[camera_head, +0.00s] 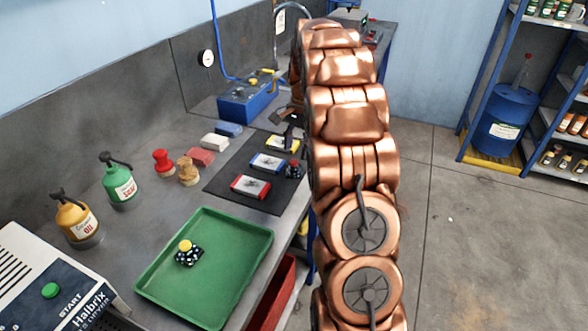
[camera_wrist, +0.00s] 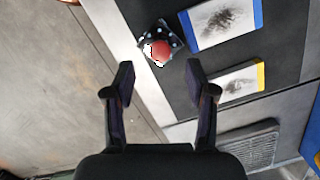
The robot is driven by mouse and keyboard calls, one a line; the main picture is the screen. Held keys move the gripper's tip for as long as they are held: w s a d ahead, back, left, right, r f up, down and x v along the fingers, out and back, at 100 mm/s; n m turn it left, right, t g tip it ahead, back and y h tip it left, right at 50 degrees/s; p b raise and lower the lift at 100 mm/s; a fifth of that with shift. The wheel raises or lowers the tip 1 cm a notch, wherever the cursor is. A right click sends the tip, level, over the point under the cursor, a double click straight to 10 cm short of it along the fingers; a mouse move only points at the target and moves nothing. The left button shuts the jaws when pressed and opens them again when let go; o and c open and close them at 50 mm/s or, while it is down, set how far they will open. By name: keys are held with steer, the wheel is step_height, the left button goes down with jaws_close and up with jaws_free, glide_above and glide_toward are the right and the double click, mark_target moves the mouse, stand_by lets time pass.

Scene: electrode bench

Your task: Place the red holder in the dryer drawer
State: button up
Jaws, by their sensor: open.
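The red holder (camera_head: 293,169) is a small dark, dotted piece with a red top. It stands on the right edge of the black mat (camera_head: 226,184), beside the blue-edged card. The wrist view shows the holder (camera_wrist: 158,48) ahead of my open fingers, roughly centred between them and apart from them. My gripper (camera_wrist: 160,78) is empty; in the head view it (camera_head: 286,116) is over the far end of the mat, partly hidden by my arm. The dryer (camera_head: 50,285), white and dark blue with a green START button, is at lower left. I cannot make out its drawer clearly.
A green tray (camera_head: 150,288) holds a similar yellow-topped piece (camera_head: 187,252). Red, blue and yellow-edged cards lie on the mat. Bottles (camera_head: 117,180) and small blocks stand along the left. A blue box (camera_head: 245,97) stands at the back. A red drawer front (camera_head: 276,290) shows under the bench.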

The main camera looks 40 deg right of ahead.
mark_target(294, 161)
steer(key=shift+s+a+f+p, duration=0.15)
steer(key=shift+f+p, duration=0.2)
steer(key=shift+f, duration=0.5)
steer(key=shift+w+a+f+p, duration=0.15)
steer(key=shift+f+p, duration=0.2)
steer(key=shift+f, duration=0.45)
steer(key=shift+s+a+f+p, duration=0.15)
steer(key=shift+f+p, duration=0.2)
steer(key=shift+f, duration=0.5)
jaws_close()
